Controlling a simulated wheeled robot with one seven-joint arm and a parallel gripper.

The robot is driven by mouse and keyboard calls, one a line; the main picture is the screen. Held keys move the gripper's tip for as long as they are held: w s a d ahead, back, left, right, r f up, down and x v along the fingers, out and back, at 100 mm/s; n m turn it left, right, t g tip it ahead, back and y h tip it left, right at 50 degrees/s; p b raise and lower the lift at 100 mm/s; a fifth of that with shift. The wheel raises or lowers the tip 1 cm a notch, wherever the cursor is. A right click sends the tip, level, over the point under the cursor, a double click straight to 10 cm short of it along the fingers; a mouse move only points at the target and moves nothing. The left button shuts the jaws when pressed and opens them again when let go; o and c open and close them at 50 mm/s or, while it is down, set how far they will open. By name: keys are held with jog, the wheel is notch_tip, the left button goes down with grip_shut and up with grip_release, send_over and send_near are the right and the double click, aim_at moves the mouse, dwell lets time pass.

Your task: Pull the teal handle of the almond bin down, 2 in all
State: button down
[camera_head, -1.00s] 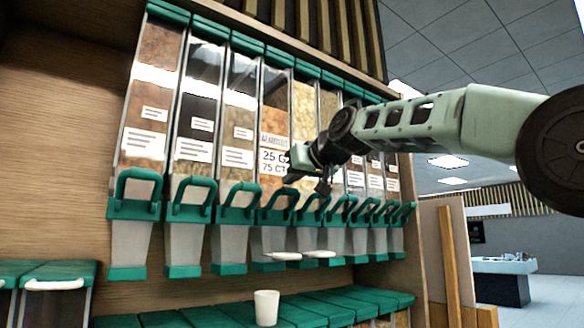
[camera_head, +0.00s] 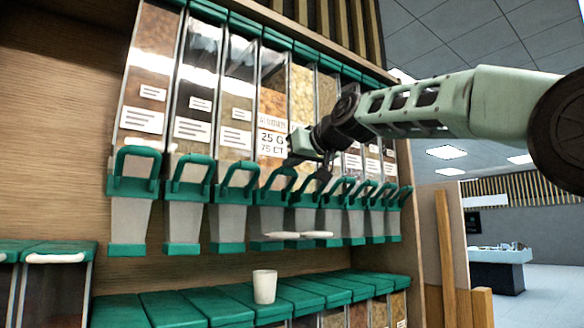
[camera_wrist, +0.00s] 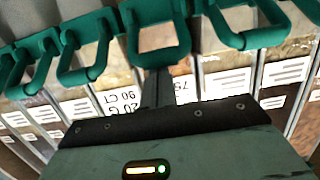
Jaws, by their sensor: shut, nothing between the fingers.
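The almond bin (camera_head: 270,100) is a clear column with a label reading 25 G, 75 CT in the head view. Its teal handle (camera_head: 277,182) is a raised loop below the label. My gripper (camera_head: 291,162) is shut and empty, just to the right of that label and close above the handle. The upside-down wrist view shows the shut fingers (camera_wrist: 158,88) against the labels, beside a teal handle loop (camera_wrist: 158,40) that looks like the almond one. I cannot tell whether they touch it.
Similar bins with teal handles stand closely on both sides. A white cup (camera_head: 264,287) stands on the teal lids (camera_head: 222,308) below. Two flat white pieces (camera_head: 280,235) show under the middle bins. Wooden panels (camera_head: 455,240) edge the right side.

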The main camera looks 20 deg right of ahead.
aim_at(290, 175)
jog(key=shift+s+f+t+b, duration=0.25)
jog(key=shift+f+t+b, duration=0.15)
jog(key=shift+b, duration=0.95)
jog(key=b, duration=0.3)
jog(key=f+t+b, duration=0.1)
jog(key=b, duration=0.2)
jog(key=s+f+b, duration=0.1)
jog(key=b, duration=0.2)
jog(key=shift+d+f+t+y, duration=0.25)
jog(key=shift+t+y, duration=0.15)
jog(key=f+t+b, duration=0.1)
jog(key=b, duration=0.4)
jog(key=f+t+y+b, duration=0.1)
jog(key=t+b, duration=0.1)
jog(key=b, duration=0.2)
jog(key=s+f+t+b, duration=0.1)
jog(key=b, duration=0.4)
jog(key=shift+s+d+f+y+b, duration=0.1)
jog(key=shift+d+y+b, duration=0.15)
jog(key=shift+y+b, duration=0.05)
jog(key=shift+f+b, duration=0.55)
jog(key=shift+b, duration=0.55)
